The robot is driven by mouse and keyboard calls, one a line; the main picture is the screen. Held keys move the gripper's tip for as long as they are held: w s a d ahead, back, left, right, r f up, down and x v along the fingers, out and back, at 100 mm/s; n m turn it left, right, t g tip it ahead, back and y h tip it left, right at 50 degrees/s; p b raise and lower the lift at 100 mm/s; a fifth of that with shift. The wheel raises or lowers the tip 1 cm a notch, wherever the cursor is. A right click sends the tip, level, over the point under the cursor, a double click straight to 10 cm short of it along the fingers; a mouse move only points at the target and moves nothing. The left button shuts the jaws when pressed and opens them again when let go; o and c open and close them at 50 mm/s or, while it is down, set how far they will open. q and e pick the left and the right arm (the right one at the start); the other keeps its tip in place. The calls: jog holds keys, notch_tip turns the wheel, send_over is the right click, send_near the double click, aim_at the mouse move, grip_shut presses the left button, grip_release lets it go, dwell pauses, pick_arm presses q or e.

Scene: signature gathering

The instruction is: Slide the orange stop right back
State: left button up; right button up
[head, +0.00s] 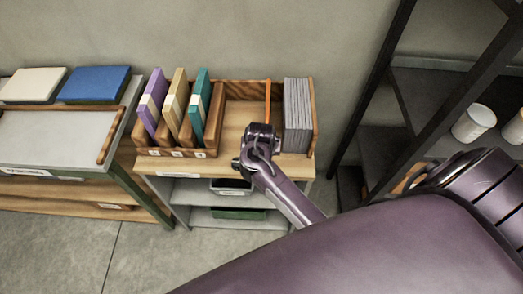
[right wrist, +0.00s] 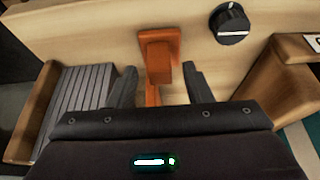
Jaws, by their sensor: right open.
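The orange stop (head: 268,97) stands upright in the wooden rack (head: 236,88), just left of a block of grey folders (head: 297,103). In the right wrist view the orange stop (right wrist: 159,55) has a wider head and a thin lower part. My right gripper (head: 258,132) is at the front of the rack, by the stop's near end. In the right wrist view the right gripper (right wrist: 160,82) is open, one finger on each side of the stop. I cannot tell whether either finger touches it. My left gripper is not in view.
Purple, tan and teal books (head: 204,105) stand in slots at the rack's left. A black knob (right wrist: 230,24) sits beside the stop. A dark shelf frame (head: 373,85) stands to the right.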

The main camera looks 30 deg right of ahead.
jog(key=p+v, duration=0.1)
jog(key=v, duration=0.4)
jog(key=shift+s+a+r, duration=0.1)
dwell(0.3)
